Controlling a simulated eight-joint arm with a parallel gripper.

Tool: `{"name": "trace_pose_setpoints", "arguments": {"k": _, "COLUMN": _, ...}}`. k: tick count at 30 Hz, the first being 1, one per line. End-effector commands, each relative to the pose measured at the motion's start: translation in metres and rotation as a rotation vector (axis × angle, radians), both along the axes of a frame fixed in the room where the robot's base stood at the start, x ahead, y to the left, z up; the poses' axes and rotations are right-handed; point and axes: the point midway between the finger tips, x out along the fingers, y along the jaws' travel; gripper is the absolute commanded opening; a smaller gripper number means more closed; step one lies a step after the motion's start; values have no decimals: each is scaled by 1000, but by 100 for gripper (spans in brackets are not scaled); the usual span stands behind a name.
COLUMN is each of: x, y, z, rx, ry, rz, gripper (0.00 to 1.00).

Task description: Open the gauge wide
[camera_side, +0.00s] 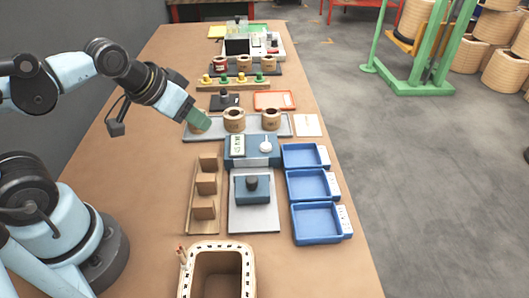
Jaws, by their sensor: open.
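A blue unit (252,160) with a pale green display and a white round part stands mid-table; it may be the gauge, but I cannot tell for sure. Just in front of it, a dark blue block with a black knob (252,184) sits on a grey plate (253,220). My gripper (200,124) points down over the left end of the grey tray (285,126), at a tan coil (197,128) there. The green fingers partly hide that coil. The jaws are open; whether they touch the coil is too small to tell. My gripper is left of and behind the blue unit.
Two more coils (234,120) (271,119) stand on the tray. Three blue bins (316,224) line the right edge, and a wooden rack (206,190) stands at left. An open box (218,270) is in front. Pegs and coils fill the back; the left table is bare.

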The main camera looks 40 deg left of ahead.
Motion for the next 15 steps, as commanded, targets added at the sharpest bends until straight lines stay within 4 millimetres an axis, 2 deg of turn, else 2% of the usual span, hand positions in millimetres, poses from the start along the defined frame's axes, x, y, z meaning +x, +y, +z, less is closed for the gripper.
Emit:
{"name": "trace_pose_setpoints", "arguments": {"k": 1, "x": 0, "y": 0, "z": 0, "rx": 0, "ry": 0, "rz": 0, "gripper": 43}}
{"name": "trace_pose_setpoints", "arguments": {"k": 3, "x": 0, "y": 0, "z": 0, "rx": 2, "ry": 2, "rz": -5, "gripper": 53}}
{"name": "trace_pose_setpoints", "arguments": {"k": 8, "x": 5, "y": -13, "z": 6, "rx": 62, "ry": 58, "rz": -135, "gripper": 53}}
{"name": "trace_pose_setpoints", "arguments": {"k": 11, "x": 10, "y": -31, "z": 13, "rx": 148, "ry": 138, "rz": -333, "gripper": 53}}
{"name": "trace_pose_setpoints", "arguments": {"k": 15, "x": 18, "y": -63, "z": 22, "rx": 282, "ry": 265, "rz": -691, "gripper": 53}}
